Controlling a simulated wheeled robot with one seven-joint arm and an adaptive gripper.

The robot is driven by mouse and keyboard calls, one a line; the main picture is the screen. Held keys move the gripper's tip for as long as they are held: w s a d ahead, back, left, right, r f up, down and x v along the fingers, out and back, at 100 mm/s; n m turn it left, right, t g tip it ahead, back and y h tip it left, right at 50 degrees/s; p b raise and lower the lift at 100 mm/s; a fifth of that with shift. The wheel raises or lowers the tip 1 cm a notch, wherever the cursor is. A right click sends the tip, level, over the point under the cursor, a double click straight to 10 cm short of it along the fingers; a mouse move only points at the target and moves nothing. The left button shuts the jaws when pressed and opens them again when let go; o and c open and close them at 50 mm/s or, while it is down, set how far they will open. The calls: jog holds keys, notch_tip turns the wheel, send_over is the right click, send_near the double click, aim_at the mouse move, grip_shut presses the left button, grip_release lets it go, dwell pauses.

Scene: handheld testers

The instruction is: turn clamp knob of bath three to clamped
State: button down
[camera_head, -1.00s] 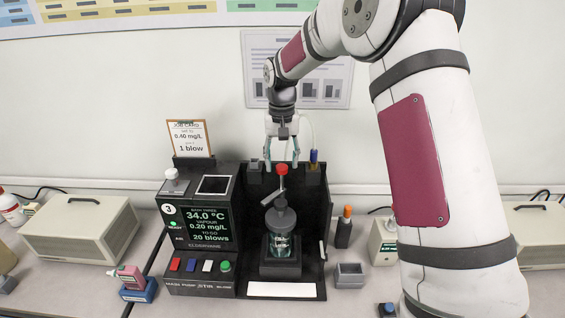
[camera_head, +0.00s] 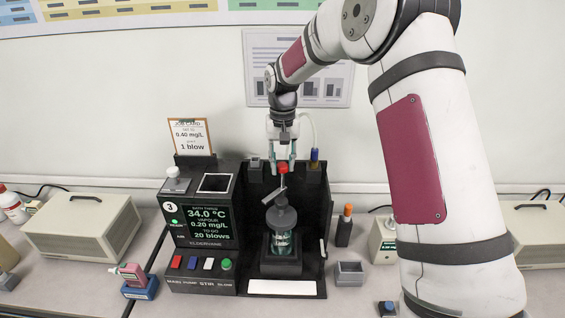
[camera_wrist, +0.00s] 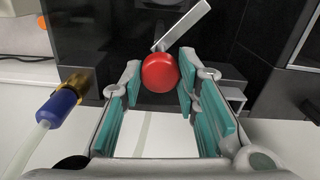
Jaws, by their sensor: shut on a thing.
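Bath three is a dark unit with a "3" badge and a lit screen (camera_head: 205,222). Its clamp knob is a red knob (camera_head: 282,167) above the dark lidded vessel (camera_head: 282,222), with a pale metal bar (camera_head: 272,196) angled below it. My gripper (camera_head: 283,165) comes down from above with its teal pads on either side of the red knob and is shut on it. In the wrist view the red knob (camera_wrist: 160,72) sits between the fingertips, with the pale bar (camera_wrist: 182,27) behind it. The bath's clamped or unclamped marking cannot be read.
Dark walls (camera_head: 320,220) enclose the vessel at the back and right. A blue-collared tube fitting (camera_head: 314,158) stands close to the right of my gripper. Coloured buttons (camera_head: 208,264) line the front left. A small grey box (camera_head: 349,273) and an orange-capped bottle (camera_head: 344,228) stand at right.

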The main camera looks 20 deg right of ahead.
jog(key=shift+n, duration=0.4)
jog(key=n+b, duration=0.1)
jog(key=n, duration=0.1)
jog(key=shift+w+n, duration=0.1)
jog(key=shift+n, duration=0.3)
jog(key=shift+n+b, duration=0.55)
jog(key=shift+n, duration=1.65)
jog(key=c, duration=1.2)
grip_release()
notch_tip(320, 180, up, 12)
jog(key=shift+r, duration=0.1)
